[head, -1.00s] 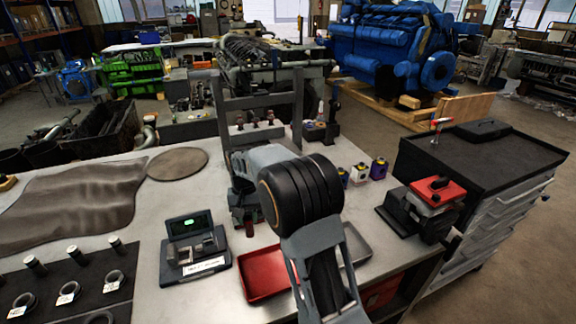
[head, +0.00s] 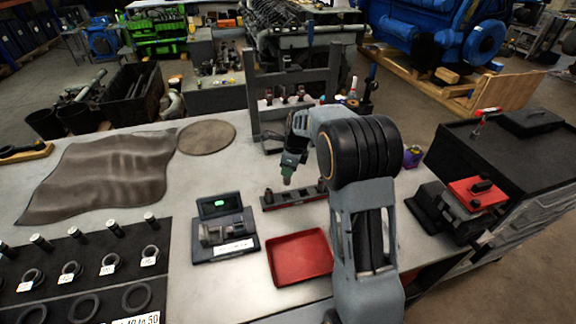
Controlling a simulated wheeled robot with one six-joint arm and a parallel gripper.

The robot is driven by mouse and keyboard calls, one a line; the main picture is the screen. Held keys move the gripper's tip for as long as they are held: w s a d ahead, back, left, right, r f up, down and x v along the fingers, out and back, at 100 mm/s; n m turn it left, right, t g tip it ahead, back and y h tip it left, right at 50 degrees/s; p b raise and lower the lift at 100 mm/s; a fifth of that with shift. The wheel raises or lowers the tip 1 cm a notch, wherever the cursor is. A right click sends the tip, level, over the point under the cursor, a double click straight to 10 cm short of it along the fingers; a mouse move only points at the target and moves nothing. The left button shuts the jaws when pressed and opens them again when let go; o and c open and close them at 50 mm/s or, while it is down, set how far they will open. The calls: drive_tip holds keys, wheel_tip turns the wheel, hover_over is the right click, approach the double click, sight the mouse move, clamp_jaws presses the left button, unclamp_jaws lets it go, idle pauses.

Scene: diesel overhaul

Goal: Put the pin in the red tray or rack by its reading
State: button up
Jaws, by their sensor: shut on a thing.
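My gripper (head: 290,172) points down above the back of the bench, over or just behind a low dark rack (head: 300,197). It is shut on the pin, of which little can be made out between the jaws. The red tray (head: 299,257) lies empty in front of the rack. The measuring gauge (head: 226,232) stands left of the tray, with a green light on its small display (head: 219,205). The display's figures are too small to read. My arm hides the bench to the right of the red tray.
A dark mat (head: 105,250) at the left holds several upright pins and labelled rings. A tall grey frame (head: 253,95) stands behind the gripper. A red-topped device (head: 474,190) sits at the right. The bench between mat and gauge is clear.

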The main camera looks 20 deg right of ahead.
sight(288, 183)
drive_tip(key=shift+d+b+x, duration=0.15)
drive_tip(key=shift+b+x, duration=0.65)
drive_tip(key=shift+x, duration=0.05)
drive_tip(key=shift+d+b+x, duration=0.15)
drive_tip(key=shift+b+x, duration=0.6)
drive_tip(key=shift+x, duration=0.1)
drive_tip(key=shift+s, duration=0.2)
drive_tip(key=shift+r+p, duration=0.1)
drive_tip(key=shift+p, duration=0.35)
drive_tip(key=shift+f, duration=0.35)
drive_tip(key=shift+f+b, duration=0.3)
drive_tip(key=shift+d+b+x, duration=0.1)
drive_tip(key=shift+b+x, duration=0.2)
drive_tip(key=shift+x, duration=0.4)
drive_tip(key=shift+d+b+x, duration=0.15)
drive_tip(key=shift+b+x, duration=0.15)
drive_tip(key=shift+x, duration=0.35)
idle(1.3)
drive_tip(key=shift+f, duration=0.35)
drive_tip(key=shift+s+f+b, duration=0.1)
drive_tip(key=shift+f+b, duration=0.3)
drive_tip(key=shift+f, duration=0.2)
idle(0.4)
